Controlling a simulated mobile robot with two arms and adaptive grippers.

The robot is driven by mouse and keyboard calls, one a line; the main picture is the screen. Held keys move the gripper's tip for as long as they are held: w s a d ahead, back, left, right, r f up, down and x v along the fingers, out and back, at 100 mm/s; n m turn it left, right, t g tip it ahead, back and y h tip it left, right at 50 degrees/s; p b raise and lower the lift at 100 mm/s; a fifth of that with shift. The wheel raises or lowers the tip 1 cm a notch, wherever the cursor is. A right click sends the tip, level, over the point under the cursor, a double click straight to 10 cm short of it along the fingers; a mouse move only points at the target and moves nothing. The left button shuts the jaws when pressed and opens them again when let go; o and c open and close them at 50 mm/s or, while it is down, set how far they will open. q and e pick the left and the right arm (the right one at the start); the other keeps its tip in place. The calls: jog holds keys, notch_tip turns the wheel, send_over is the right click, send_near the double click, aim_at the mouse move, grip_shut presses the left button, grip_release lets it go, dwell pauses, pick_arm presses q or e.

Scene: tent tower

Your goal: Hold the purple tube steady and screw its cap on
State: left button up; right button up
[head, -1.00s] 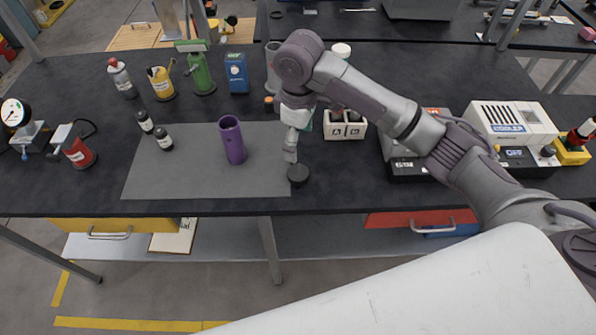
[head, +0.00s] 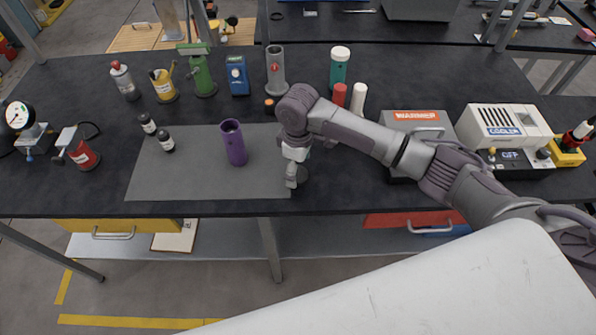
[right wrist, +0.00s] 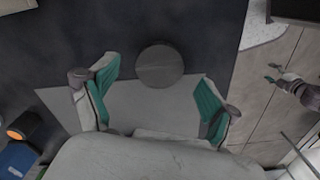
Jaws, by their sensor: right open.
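The purple tube (head: 235,145) stands upright and open-topped on the grey mat; nothing holds it. The dark round cap (head: 304,173) lies on the black table just past the mat's right edge, partly hidden behind my right gripper (head: 292,182). In the right wrist view the cap (right wrist: 160,66) shows as a grey disc between the fingers. My right gripper (right wrist: 158,72) is open, its teal-padded fingers on both sides of the cap with gaps. What seems to be my left gripper (right wrist: 272,73) shows small at the right wrist view's edge, away from the tube; its opening is unclear.
The grey mat (head: 165,188) is clear around the tube. Two small dark bottles (head: 166,141) stand at its left. The warmer (head: 417,118) stands right, behind my arm.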

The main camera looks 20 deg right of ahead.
jog(key=shift+f, duration=1)
jog(key=c, duration=0.9)
jog(key=shift+r, duration=0.1)
jog(key=shift+r, duration=0.65)
jog(key=r, duration=0.1)
jog(key=r+b, duration=0.1)
jog(key=shift+d+r, duration=0.2)
jog(key=shift+r, duration=0.2)
jog(key=shift+s+d+r+b, duration=0.35)
jog(key=shift+s+d+r, duration=0.8)
jog(key=shift+s+d, duration=0.2)
jog(key=shift+s+d+r+b, duration=0.35)
jog(key=shift+s+d+r, duration=0.85)
jog(key=shift+s, duration=0.25)
jog(key=shift+s+d+r+b, duration=0.35)
jog(key=shift+s+d+r, duration=0.7)
jog(key=shift+s+d, duration=0.35)
